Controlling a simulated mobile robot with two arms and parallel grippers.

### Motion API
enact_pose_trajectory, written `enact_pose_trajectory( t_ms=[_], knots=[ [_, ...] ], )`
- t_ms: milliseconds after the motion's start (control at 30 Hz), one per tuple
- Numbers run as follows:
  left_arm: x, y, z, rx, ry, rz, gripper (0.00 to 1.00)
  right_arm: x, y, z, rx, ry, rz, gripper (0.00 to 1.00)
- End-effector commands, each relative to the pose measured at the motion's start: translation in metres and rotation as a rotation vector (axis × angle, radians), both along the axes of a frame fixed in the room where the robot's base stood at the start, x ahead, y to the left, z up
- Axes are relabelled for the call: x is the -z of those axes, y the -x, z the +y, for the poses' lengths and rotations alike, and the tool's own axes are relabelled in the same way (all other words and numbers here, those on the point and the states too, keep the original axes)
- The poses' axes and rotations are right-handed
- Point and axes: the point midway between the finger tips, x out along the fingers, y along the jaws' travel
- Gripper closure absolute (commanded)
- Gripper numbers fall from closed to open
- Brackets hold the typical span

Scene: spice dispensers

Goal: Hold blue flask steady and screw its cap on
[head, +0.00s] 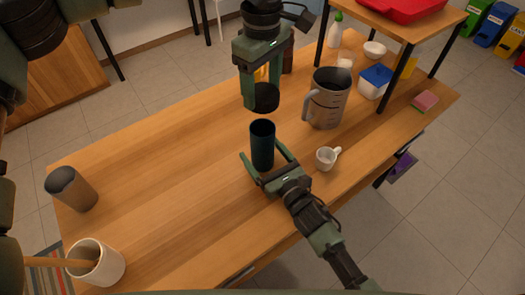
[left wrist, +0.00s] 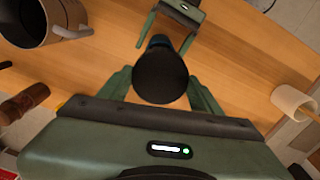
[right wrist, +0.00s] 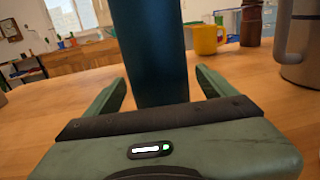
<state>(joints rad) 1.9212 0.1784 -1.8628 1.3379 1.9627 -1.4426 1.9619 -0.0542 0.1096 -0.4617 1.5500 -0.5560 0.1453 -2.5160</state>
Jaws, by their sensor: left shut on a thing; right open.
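The blue flask (head: 262,155) stands upright on the table with its dark open top facing up. It also shows in the right wrist view (right wrist: 152,50). My right gripper (head: 261,149) is low at the flask, its open fingers on either side of it, with gaps showing in the right wrist view. My left gripper (head: 264,92) points down from above and is shut on the dark cap (head: 265,101), behind and above the flask in the head view. The cap also fills the middle of the left wrist view (left wrist: 160,74). The cap and flask are apart.
A grey metal pitcher (head: 327,100) and a small white cup (head: 327,159) stand to the right of the flask. A grey-brown tumbler (head: 75,190) and a white pot (head: 97,265) are at the left end. A shelf (head: 405,18) rises at the right. The table's left-middle is clear.

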Motion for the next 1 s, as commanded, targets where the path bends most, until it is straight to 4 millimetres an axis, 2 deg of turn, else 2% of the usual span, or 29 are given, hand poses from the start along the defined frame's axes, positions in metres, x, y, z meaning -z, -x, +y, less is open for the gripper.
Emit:
enact_pose_trajectory(
  t_ms=[100, 133, 400, 433, 567, 833, 1000],
  knots=[
    [0.000, 0.000, 0.000, 0.000, 0.000, 0.000, 0.74, 0.000, 0.000, 0.000, 0.000, 0.000, 0.000, 0.15],
    [0.000, 0.000, 0.000, 0.000, 0.000, 0.000, 0.74, 0.000, 0.000, 0.000, 0.000, 0.000, 0.000, 0.18],
    [0.000, 0.000, 0.000, 0.000, 0.000, 0.000, 0.74, 0.000, 0.000, 0.000, 0.000, 0.000, 0.000, 0.93],
    [0.000, 0.000, 0.000, 0.000, 0.000, 0.000, 0.74, 0.000, 0.000, 0.000, 0.000, 0.000, 0.000, 1.00],
    [0.002, 0.000, 0.000, 0.000, -0.001, 0.001, 0.74, 0.000, 0.000, 0.000, 0.000, 0.000, 0.000, 1.00],
    [0.040, 0.001, 0.000, -0.001, -0.001, 0.002, 0.74, 0.000, 0.000, 0.000, 0.000, 0.000, 0.000, 1.00],
    [0.050, 0.001, 0.000, 0.000, 0.000, -0.001, 0.74, 0.000, 0.000, 0.000, 0.000, 0.000, 0.000, 1.00]
  ],
)
